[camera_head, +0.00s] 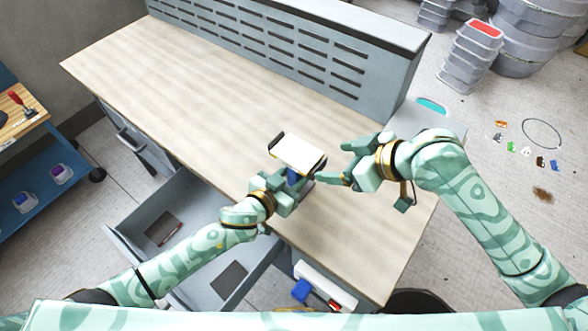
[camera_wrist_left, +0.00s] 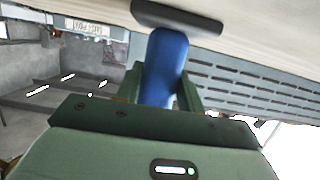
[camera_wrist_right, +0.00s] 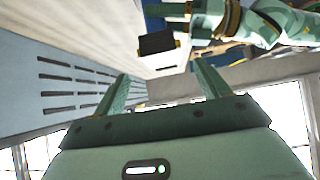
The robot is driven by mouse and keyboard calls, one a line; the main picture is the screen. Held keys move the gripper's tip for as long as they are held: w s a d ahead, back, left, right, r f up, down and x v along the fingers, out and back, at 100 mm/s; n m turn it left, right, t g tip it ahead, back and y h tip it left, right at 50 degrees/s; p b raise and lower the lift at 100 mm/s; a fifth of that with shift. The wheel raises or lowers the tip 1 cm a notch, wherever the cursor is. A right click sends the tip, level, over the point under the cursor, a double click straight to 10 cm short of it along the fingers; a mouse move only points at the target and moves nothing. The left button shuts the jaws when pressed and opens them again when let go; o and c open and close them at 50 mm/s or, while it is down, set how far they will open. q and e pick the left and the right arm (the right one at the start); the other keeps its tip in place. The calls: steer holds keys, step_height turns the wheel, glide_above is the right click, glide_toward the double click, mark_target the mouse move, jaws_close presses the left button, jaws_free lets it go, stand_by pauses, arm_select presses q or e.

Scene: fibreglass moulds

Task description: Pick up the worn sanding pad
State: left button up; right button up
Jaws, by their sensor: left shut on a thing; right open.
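My left gripper (camera_head: 290,190) is shut on the blue handle (camera_wrist_left: 165,65) of a hand sanding block, held above the workbench. The block carries a pale flat pad (camera_head: 298,150), facing up, with dark clamps at its ends. In the right wrist view the block (camera_wrist_right: 160,52) shows a white face and a black end. I cannot tell from its surface whether this pad is the worn one. My right gripper (camera_head: 336,162) is open and empty, just right of the block, its fingers pointing towards it. No contact shows.
An open grey drawer (camera_head: 125,240) below the bench holds dark square sheets (camera_head: 229,279) and a red stick. A slotted grey panel (camera_head: 290,45) backs the bench. The left benchtop (camera_head: 150,70) is clear. Stacked tubs (camera_head: 470,55) stand at right.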

steer(key=shift+o, duration=1.1)
steer(key=s+d+f, duration=0.1)
steer(key=f, duration=0.1)
steer(key=s+d+f, duration=0.1)
steer(key=d, duration=0.1)
steer(key=shift+s+d+f, duration=0.2)
steer(key=shift+d+f, duration=0.1)
steer(key=shift+f, duration=0.1)
steer(key=t+y, duration=0.2)
steer(key=y, duration=0.1)
glide_toward(302, 154)
steer(key=w+a, duration=0.2)
steer(key=x, duration=0.4)
steer(key=f+x, duration=0.1)
steer(key=x, duration=0.1)
steer(key=shift+s, duration=0.4)
steer(key=c, duration=1.1)
